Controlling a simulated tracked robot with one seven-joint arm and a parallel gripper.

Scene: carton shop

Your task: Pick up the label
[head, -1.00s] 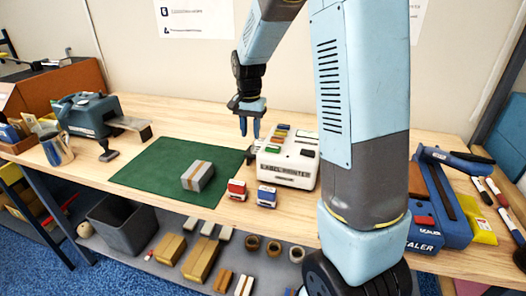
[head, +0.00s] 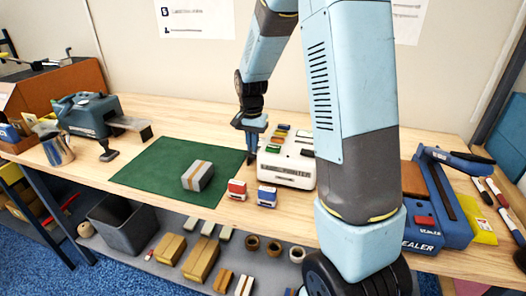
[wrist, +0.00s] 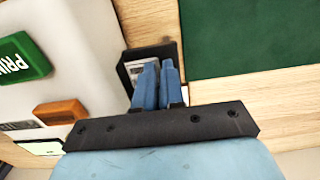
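The label (wrist: 134,70) is a small pale piece with dark print. It shows in the wrist view at the black tray (wrist: 168,50) beside the label printer (head: 288,164). My gripper (head: 251,140) is lowered at the printer's left side, by the green mat. In the wrist view its blue fingers (wrist: 158,75) are drawn close together over the tray, with the label against them. They appear shut on the label, though the fingers hide the pinched part. In the head view the label is hidden behind my gripper and the printer.
The green mat (head: 150,171) with a taped grey box (head: 197,176) lies left of the printer. A red stamp (head: 237,189) and a blue stamp (head: 267,196) stand in front. A blue sealer (head: 424,235) is at the right. The mat's left part is clear.

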